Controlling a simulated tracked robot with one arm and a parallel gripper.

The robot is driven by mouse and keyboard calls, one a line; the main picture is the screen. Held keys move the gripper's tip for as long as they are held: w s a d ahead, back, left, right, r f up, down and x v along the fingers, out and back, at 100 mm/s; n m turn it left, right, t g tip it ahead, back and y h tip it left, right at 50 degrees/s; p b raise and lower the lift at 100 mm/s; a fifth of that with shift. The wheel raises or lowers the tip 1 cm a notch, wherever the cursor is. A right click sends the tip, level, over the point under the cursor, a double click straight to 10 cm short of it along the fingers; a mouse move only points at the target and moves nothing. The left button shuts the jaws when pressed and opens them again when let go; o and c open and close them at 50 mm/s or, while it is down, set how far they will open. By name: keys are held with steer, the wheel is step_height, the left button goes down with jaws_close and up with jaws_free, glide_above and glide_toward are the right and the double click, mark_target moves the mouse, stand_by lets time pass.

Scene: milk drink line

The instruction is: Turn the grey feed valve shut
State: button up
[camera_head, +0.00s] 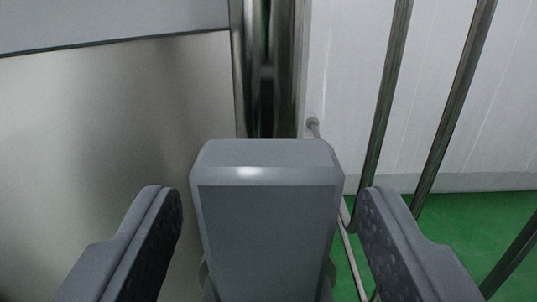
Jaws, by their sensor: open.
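The grey feed valve shows as a grey block-shaped handle (265,235) in the lower middle of the head view. Its top edge is bevelled and its front face is flat and darker. My gripper (268,215) is open, with one dark padded finger on each side of the handle. Gaps show between both fingers and the handle, so they look apart from it. The lower part of the handle and most of the valve body behind it are hidden.
A large pale metal panel (110,130) fills the left. Vertical metal pipes (266,70) stand behind the handle. Slanting metal bars (440,130) cross the right side before a white ribbed wall (345,60). Green floor (465,235) shows at lower right.

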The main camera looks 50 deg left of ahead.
steer(key=shift+x, duration=0.9)
jaws_close()
steer(key=shift+r, duration=0.1)
